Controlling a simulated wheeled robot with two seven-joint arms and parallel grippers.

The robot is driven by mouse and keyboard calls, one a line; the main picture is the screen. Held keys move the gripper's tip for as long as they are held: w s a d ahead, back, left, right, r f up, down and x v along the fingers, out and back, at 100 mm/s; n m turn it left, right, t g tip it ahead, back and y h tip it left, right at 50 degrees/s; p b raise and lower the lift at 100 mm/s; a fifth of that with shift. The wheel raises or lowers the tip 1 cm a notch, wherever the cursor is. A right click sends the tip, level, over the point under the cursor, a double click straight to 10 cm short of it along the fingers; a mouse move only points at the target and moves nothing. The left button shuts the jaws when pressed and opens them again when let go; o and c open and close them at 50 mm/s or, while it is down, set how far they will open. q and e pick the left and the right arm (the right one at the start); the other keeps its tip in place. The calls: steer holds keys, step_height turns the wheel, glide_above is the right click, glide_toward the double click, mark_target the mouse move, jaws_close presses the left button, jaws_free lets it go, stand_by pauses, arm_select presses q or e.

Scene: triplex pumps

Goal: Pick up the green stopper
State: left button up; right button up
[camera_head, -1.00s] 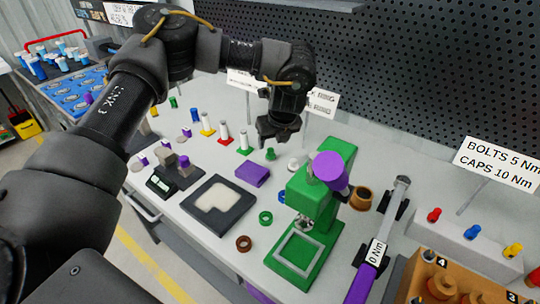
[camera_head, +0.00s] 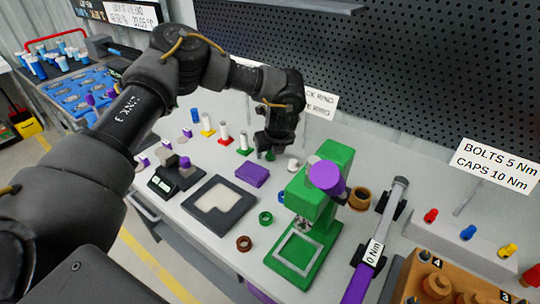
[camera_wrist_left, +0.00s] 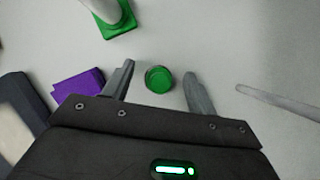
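The green stopper (camera_wrist_left: 158,79) is a small round piece standing on the table, seen from above in the left wrist view. It lies between the two open fingers of my left gripper (camera_wrist_left: 159,82), with a gap on each side, near the fingertips. In the head view my left gripper (camera_head: 270,151) points down over the stopper (camera_head: 270,155), which is mostly hidden behind the fingers. My right gripper is not in view.
A purple block (camera_head: 252,174) lies close to the left gripper. A green-based white post (camera_head: 244,143) stands to its left, and a white stopper (camera_head: 292,165) to its right. The green press (camera_head: 318,190) stands nearby at the right.

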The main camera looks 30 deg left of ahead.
arm_select(q)
steer(key=c, duration=1)
steer(key=shift+r, duration=0.15)
steer(key=shift+r, duration=0.25)
step_height(320, 180, up, 2)
steer(key=shift+r+b, duration=0.2)
steer(key=shift+b, duration=0.5)
steer(key=s+d+r+b, duration=0.1)
steer(key=s+d+r, duration=0.1)
steer(key=s+r, duration=0.8)
steer(key=s, duration=0.3)
steer(key=shift+s+d+b, duration=0.3)
steer(key=shift+s, duration=0.05)
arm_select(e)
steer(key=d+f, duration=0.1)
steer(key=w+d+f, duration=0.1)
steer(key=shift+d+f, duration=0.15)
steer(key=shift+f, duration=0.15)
